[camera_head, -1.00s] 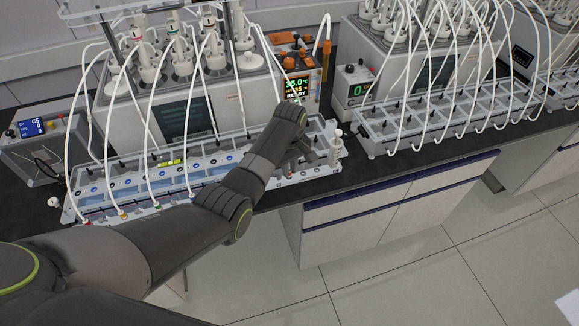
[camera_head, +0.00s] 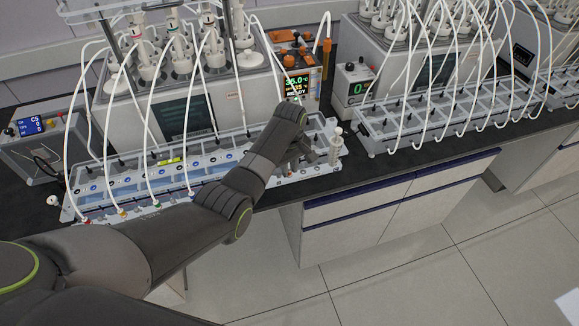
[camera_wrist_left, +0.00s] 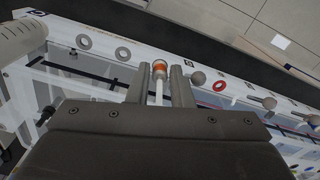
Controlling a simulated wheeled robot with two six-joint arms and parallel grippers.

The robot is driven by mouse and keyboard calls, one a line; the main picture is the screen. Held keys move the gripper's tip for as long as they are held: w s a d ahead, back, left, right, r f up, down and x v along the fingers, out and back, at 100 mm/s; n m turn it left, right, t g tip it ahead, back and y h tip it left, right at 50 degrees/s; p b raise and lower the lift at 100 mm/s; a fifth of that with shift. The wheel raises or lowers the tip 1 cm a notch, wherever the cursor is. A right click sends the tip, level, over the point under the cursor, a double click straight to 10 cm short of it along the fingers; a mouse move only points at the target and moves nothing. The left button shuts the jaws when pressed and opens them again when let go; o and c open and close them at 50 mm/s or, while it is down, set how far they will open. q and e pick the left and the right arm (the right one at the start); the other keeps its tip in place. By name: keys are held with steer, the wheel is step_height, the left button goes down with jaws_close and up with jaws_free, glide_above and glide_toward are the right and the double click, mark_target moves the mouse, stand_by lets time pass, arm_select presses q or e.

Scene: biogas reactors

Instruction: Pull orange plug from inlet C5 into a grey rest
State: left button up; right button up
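The orange plug (camera_wrist_left: 159,69), on a white tube, shows between my left gripper's fingertips (camera_wrist_left: 160,72) in the left wrist view. The fingers stand apart on either side of it; I cannot tell if they touch it. The plug is over the white strip of the unit, and its lower end is hidden. Grey rings (camera_wrist_left: 83,42) and (camera_wrist_left: 122,53), which look like grey rests, lie left of it on the strip. In the head view, my left gripper (camera_head: 303,148) is at the right end of the near unit, and its fingertips are unclear. My right gripper is out of view.
White tubes arch over the near unit (camera_head: 110,190). A box with a blue display reading C5 (camera_head: 31,127) stands at the left. A second unit (camera_head: 430,125) stands to the right.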

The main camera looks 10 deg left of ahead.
arm_select(q)
steer(key=o, duration=0.4)
steer(key=shift+c, duration=0.2)
step_height(320, 180, up, 18)
steer(key=p, duration=0.3)
steer(key=shift+f, duration=0.25)
steer(key=shift+s+d, duration=0.1)
